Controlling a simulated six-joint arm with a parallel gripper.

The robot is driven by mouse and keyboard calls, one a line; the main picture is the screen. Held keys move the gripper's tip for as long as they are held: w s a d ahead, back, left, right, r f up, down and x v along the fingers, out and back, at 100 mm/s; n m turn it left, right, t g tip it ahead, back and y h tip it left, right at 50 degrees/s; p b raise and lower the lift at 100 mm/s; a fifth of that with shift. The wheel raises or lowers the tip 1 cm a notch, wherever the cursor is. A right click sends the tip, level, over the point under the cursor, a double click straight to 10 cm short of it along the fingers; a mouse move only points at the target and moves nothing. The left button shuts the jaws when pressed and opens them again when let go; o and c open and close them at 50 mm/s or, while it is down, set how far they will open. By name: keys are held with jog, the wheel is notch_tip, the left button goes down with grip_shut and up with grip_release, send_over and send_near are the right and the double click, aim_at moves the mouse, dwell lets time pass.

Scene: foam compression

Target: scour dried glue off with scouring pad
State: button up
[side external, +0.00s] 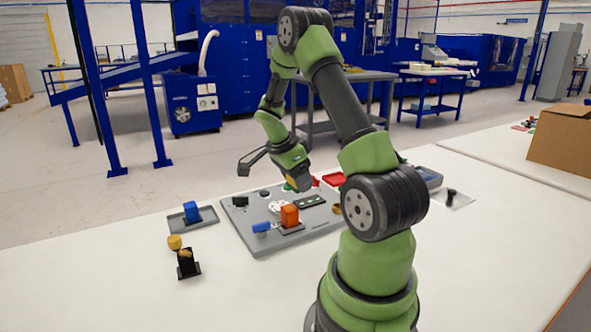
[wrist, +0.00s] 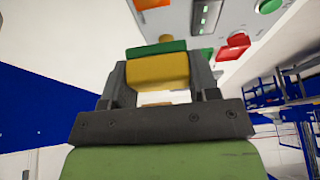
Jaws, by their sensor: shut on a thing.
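My gripper (wrist: 160,72) is shut on a scouring pad (wrist: 158,69), a yellow block with a green layer on its outer face. The pad sits between both fingers in the wrist view. In the side view my gripper (side external: 297,184) hangs at the back of a grey board (side external: 322,221), with a bit of green showing at its tip. I cannot tell whether the pad touches anything. I cannot clearly make out the dried glue; a whitish patch (side external: 277,206) lies on the board, but its nature is unclear.
The board carries an orange block (side external: 290,216), a blue piece (side external: 261,227) and small dark parts. A grey tray with a blue block (side external: 191,211), a yellow cylinder (side external: 174,242) and a black holder (side external: 187,264) stand to the left. The front left table is clear.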

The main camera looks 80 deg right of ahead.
aim_at(285, 209)
notch_tip(285, 209, down, 4)
jog(key=shift+f, duration=0.1)
jog(key=shift+w+a+f, duration=0.15)
jog(key=shift+w+f, duration=0.05)
jog(key=shift+f, duration=0.1)
jog(key=shift+c, duration=0.4)
jog(key=shift+w+a+f, duration=0.1)
jog(key=shift+w+a, duration=1.25)
jog(key=s+d, duration=0.3)
jog(key=shift+r, duration=4.1)
jog(key=shift+a, duration=0.1)
